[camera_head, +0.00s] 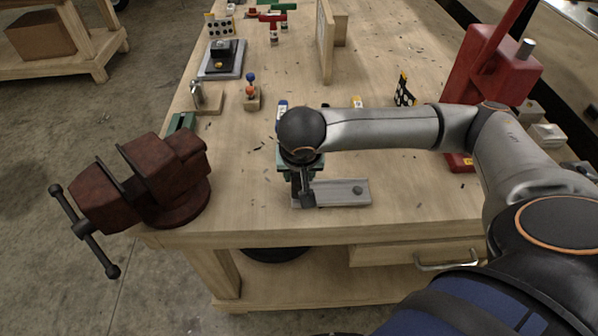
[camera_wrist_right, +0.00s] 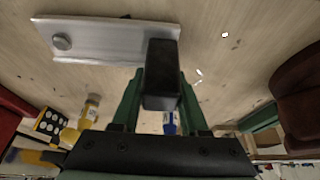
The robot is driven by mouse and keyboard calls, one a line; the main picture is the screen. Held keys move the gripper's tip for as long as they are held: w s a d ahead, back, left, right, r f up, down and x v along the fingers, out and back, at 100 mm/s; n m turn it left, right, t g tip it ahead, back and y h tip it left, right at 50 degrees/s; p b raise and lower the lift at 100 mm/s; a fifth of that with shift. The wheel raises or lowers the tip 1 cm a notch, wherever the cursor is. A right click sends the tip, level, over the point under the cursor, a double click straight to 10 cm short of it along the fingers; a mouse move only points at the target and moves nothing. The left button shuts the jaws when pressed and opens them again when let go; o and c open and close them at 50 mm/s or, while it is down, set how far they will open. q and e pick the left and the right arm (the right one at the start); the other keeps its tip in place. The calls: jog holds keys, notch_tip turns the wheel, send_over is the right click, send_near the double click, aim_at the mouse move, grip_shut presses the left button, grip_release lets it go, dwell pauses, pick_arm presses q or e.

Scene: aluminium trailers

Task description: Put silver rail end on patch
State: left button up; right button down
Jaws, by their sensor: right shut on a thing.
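The silver rail (camera_head: 342,192) lies flat on the wooden bench near its front edge, with a grey stud towards its right end. In the right wrist view the rail (camera_wrist_right: 105,42) runs across the top left. My right gripper (camera_head: 301,180) is over the rail's left end in the head view, its green fingers shut on a dark upright block (camera_wrist_right: 162,75). The block overlaps the rail's end; I cannot tell whether it is fixed to the rail. I cannot make out a patch. My left gripper is not in view.
A rusty red vise (camera_head: 155,180) stands at the bench's left front corner. A red press (camera_head: 490,68) stands at the right. A black dotted bracket (camera_head: 404,90) and small pieces stand behind my arm. The bench left of the rail is clear up to the vise.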

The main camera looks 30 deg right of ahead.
jog(key=shift+f, duration=0.15)
jog(key=shift+f, duration=0.2)
jog(key=shift+c, duration=2.2)
grip_release()
jog(key=shift+r, duration=0.1)
jog(key=shift+r, duration=0.2)
jog(key=v, duration=1.2)
jog(key=shift+b, duration=0.45)
jog(key=shift+f, duration=0.1)
